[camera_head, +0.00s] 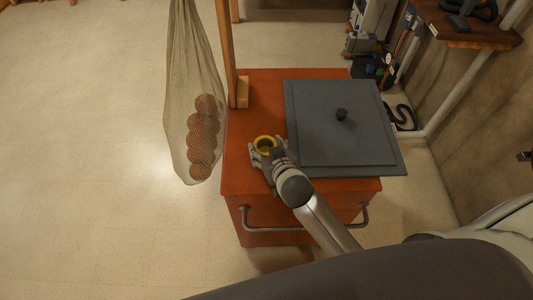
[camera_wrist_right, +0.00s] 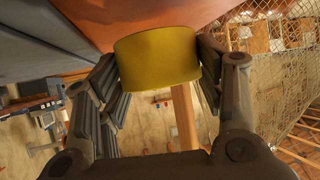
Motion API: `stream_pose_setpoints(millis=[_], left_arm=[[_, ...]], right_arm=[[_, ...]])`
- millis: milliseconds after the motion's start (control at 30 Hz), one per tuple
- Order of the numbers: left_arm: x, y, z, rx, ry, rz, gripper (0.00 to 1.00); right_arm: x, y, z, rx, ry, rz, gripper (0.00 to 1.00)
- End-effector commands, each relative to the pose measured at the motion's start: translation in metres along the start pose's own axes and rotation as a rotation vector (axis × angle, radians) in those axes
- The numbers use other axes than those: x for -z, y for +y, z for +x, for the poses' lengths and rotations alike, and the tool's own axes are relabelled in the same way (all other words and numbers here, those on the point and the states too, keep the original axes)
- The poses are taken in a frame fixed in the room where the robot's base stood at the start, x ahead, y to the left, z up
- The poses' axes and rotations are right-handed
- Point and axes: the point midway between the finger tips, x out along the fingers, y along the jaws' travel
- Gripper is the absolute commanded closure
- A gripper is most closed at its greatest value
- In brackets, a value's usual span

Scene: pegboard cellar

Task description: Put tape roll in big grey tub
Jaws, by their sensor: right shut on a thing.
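The yellow tape roll (camera_head: 264,139) is gripped at the left end of my right arm in the head view, over the left part of the orange-red cabinet top. My right gripper (camera_head: 266,150) is shut on it. In the right wrist view the tape roll (camera_wrist_right: 158,58) sits between both fingers. The big grey tub (camera_head: 395,165) stands on the cabinet to the right of the gripper. A flat grey lid with a black knob (camera_head: 341,114) covers it, so its inside is hidden. My left gripper is out of view.
The cabinet (camera_head: 245,180) has a bar handle at its front. A net bag of brown balls (camera_head: 200,135) hangs to its left, beside a wooden post (camera_head: 229,50). Tools and a wooden shelf (camera_head: 465,30) are at the back right. The cabinet's left strip is clear.

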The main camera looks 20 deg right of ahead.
Motion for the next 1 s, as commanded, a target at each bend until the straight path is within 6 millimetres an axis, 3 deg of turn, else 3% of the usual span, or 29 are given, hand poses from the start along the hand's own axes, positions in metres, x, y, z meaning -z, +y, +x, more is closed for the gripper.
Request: stream_pose_setpoints(millis=[133, 333, 700, 733, 867, 1000], left_arm=[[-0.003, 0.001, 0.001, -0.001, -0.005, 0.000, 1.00], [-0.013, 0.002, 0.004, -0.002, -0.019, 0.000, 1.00], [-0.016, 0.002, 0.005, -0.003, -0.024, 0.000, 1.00], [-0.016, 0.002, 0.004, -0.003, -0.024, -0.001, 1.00], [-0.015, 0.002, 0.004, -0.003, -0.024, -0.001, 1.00], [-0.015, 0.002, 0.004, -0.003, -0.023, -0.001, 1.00]], right_arm=[[-0.004, 0.001, 0.010, -0.001, 0.000, -0.001, 0.63], [-0.028, 0.001, 0.023, 0.000, 0.000, 0.000, 0.63], [-0.032, 0.001, 0.025, 0.000, 0.000, 0.000, 0.63], [-0.032, 0.001, 0.025, 0.000, -0.001, 0.000, 0.34], [-0.032, 0.001, 0.025, 0.000, -0.001, 0.000, 0.17], [-0.032, 0.001, 0.025, 0.000, -0.001, 0.000, 0.15]])
